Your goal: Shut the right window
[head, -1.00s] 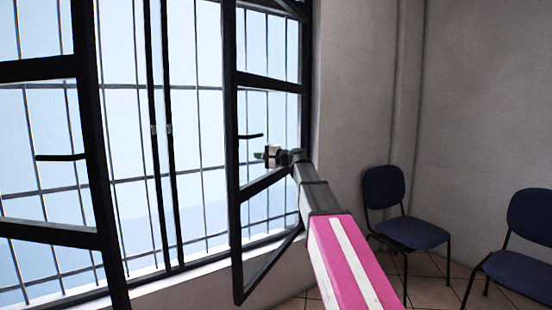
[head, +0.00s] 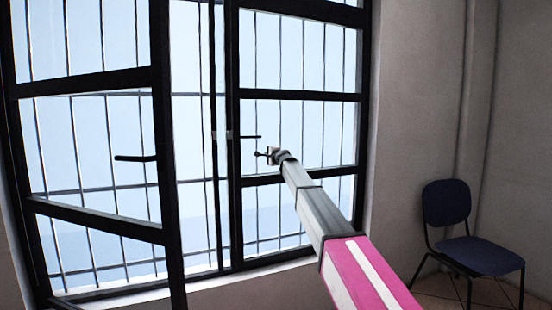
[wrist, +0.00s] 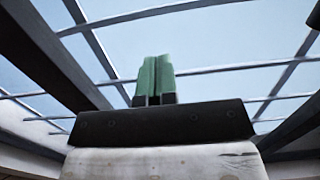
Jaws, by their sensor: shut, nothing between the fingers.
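The right window (head: 300,95) has a black frame with glass panes. In the head view it lies about in line with the wall opening, its left edge near the dark central uprights. I cannot tell whether it is fully flush. Its dark handle (head: 251,137) sticks out level from the left edge. My gripper (head: 260,153) is just below and to the right of the handle, in front of the pane. Contact with the window cannot be made out. In the wrist view its green fingers (wrist: 155,76) are together with nothing between them.
The left window (head: 163,150) stands open into the room, with its own handle (head: 136,158). Thin bars cross the opening behind the windows. A blue chair (head: 468,245) stands by the wall at the right. Floor beside it is clear.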

